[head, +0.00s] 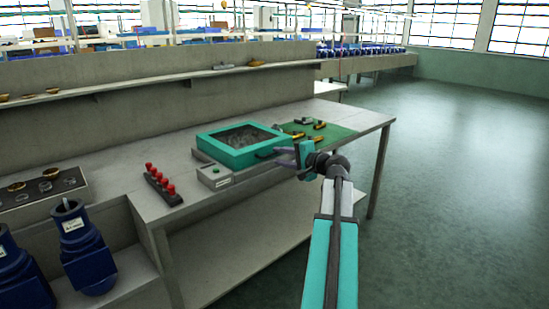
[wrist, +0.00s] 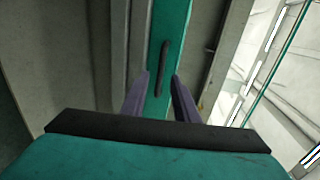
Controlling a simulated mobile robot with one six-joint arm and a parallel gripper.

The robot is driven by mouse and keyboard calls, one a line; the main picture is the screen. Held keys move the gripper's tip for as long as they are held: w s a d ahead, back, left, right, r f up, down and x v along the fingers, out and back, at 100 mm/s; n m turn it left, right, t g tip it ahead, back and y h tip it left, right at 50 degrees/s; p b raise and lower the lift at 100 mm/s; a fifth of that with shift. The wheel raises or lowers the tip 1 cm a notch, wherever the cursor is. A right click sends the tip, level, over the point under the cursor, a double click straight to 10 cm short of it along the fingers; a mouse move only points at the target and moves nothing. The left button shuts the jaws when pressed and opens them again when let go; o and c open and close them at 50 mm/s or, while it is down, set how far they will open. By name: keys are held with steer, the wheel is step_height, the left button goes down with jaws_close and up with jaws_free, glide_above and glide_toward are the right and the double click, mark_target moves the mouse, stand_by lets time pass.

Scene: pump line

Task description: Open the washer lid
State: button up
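The washer (head: 240,144) is a teal-framed box on the bench with a dark, cloudy window in its top; its lid looks shut. A dark bar handle (wrist: 162,68) runs along the teal front edge of the lid in the wrist view. My gripper (head: 280,151) is at the front right of the washer, close to the handle. In the wrist view its two purple-grey fingers (wrist: 160,85) are apart, one to each side of the handle's near end, with nothing between them held. I cannot tell whether they touch the lid.
A green mat (head: 335,136) with several small tools and parts lies right of the washer. A row of red-topped pegs (head: 160,184) stands to its left. Blue pumps (head: 83,245) stand at lower left. A shelf (head: 160,81) runs behind. The floor at right is clear.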

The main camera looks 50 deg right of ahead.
mark_target(272, 154)
steer(key=shift+x, duration=1.75)
jaws_close()
steer(key=shift+r, duration=0.1)
